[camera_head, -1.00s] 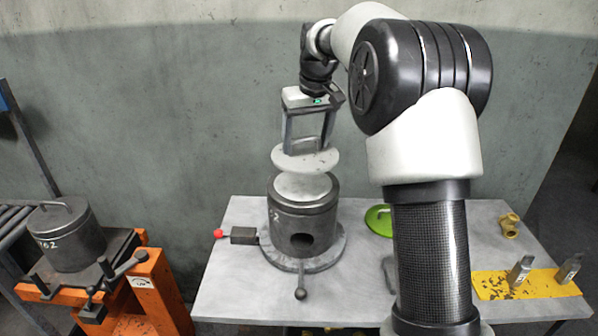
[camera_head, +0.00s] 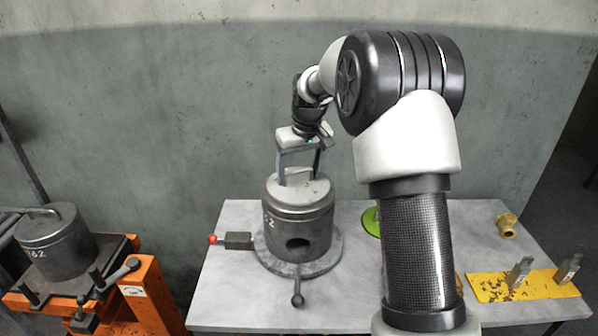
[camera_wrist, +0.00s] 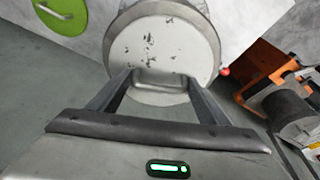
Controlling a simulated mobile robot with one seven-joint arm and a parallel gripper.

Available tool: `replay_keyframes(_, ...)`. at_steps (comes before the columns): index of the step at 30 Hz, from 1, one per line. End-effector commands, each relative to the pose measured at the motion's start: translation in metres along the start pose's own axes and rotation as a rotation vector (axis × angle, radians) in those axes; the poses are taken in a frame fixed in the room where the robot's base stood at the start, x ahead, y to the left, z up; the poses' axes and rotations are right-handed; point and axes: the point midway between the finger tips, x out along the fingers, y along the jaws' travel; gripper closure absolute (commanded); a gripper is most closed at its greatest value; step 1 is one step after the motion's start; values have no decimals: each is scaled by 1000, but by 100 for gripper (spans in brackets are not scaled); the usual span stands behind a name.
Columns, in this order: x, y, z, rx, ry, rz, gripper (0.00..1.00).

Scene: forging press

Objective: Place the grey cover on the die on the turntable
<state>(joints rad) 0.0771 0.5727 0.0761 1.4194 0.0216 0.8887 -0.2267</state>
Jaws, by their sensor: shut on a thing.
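The grey cover (camera_head: 290,187) lies flat on top of the dark cylindrical die (camera_head: 298,230), with no clear gap between them in the head view. The die stands on the round turntable (camera_head: 322,265) and has a round hole in its front. My gripper (camera_head: 300,180) is above the die, pointing down, and shut on the cover's handle. In the wrist view the pale, chipped cover (camera_wrist: 165,50) fills the upper middle, and my gripper's fingers (camera_wrist: 160,82) close on its handle. The cover hides the die's top there.
A red-tipped block (camera_head: 238,240) and a lever (camera_head: 297,298) stick out from the turntable. A green disc (camera_head: 371,222) lies right of it, partly behind my arm. A yellow plate (camera_head: 530,286) and brass fitting (camera_head: 507,225) are at the right. An orange stand (camera_head: 150,285) holds another lidded die (camera_head: 58,248).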

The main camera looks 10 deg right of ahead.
Motion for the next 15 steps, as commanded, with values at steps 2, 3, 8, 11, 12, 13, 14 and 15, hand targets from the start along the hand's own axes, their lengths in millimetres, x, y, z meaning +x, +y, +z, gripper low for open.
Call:
replay_keyframes(2, -1, 0, -2, 0, 6, 2, 70)
replay_keyframes(3, -1, 0, -2, 0, 7, 2, 70)
replay_keyframes(8, 0, 0, -1, 0, 6, 1, 70)
replay_keyframes(11, 3, 0, 0, 0, 6, 1, 70)
replay_keyframes(12, 4, 0, 0, 0, 3, 1, 24)
replay_keyframes(13, 3, 0, 0, 0, 3, 1, 19)
replay_keyframes(14, 3, 0, 0, 0, 3, 1, 14)
replay_keyframes(15, 3, 0, 0, 0, 3, 1, 10)
